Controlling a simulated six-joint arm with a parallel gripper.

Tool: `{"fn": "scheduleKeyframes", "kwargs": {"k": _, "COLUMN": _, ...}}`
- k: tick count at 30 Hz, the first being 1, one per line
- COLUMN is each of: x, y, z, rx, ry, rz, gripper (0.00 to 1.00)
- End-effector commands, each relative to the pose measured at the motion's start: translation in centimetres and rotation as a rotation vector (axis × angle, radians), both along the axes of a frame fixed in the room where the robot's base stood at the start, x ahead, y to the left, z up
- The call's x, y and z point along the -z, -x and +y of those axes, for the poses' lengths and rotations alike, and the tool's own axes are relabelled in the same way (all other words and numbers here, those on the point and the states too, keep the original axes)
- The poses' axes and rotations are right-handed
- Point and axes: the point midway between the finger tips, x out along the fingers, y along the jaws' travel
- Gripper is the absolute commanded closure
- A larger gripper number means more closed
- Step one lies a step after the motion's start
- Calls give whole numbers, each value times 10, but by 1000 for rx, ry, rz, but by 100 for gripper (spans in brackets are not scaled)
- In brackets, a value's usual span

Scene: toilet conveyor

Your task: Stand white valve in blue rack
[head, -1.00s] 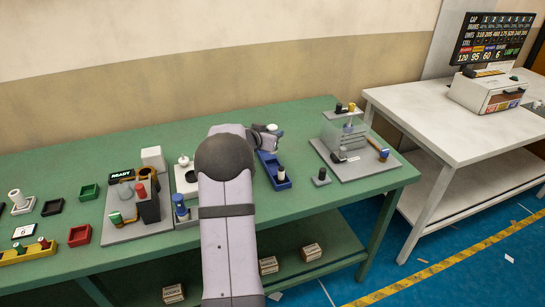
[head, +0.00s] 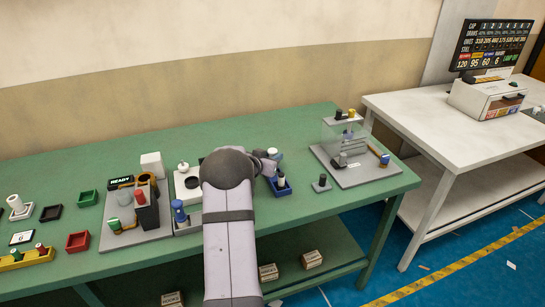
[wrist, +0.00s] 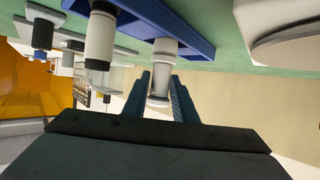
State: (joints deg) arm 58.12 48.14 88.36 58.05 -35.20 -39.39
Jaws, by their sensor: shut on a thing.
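The blue rack (head: 286,191) lies on the green bench, just right of my arm in the head view, which hides part of it. It spans the top of the wrist view (wrist: 188,43), where the picture looks upside down. The white valve (wrist: 162,68) is between the two fingers of my gripper (wrist: 161,98), which is shut on it. The valve's far end overlaps the rack's edge in that view; I cannot tell whether it is seated. A white-and-black valve (wrist: 100,38) stands in the rack beside it. My fingers are hidden in the head view.
A grey fixture with a clear block (head: 345,140) stands right of the rack. A small dark-topped piece (head: 322,183) stands between them. A white block station (head: 188,185) and a grey station (head: 140,210) stand left of my arm.

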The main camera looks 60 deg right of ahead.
Motion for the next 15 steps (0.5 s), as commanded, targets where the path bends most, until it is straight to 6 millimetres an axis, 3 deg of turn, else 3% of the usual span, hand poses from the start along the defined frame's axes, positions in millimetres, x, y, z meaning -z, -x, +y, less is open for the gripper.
{"fn": "scheduleKeyframes", "kwargs": {"k": 8, "x": 3, "y": 0, "z": 0, "rx": 0, "ry": 1, "rz": 0, "gripper": 100}}
{"fn": "scheduleKeyframes", "kwargs": {"k": 9, "x": 3, "y": 0, "z": 0, "rx": 0, "ry": 0, "rz": 0, "gripper": 65}}
{"fn": "scheduleKeyframes", "kwargs": {"k": 10, "x": 3, "y": 0, "z": 0, "rx": 0, "ry": 0, "rz": 0, "gripper": 58}}
{"fn": "scheduleKeyframes", "kwargs": {"k": 15, "x": 3, "y": 0, "z": 0, "rx": 0, "ry": 0, "rz": 0, "gripper": 56}}
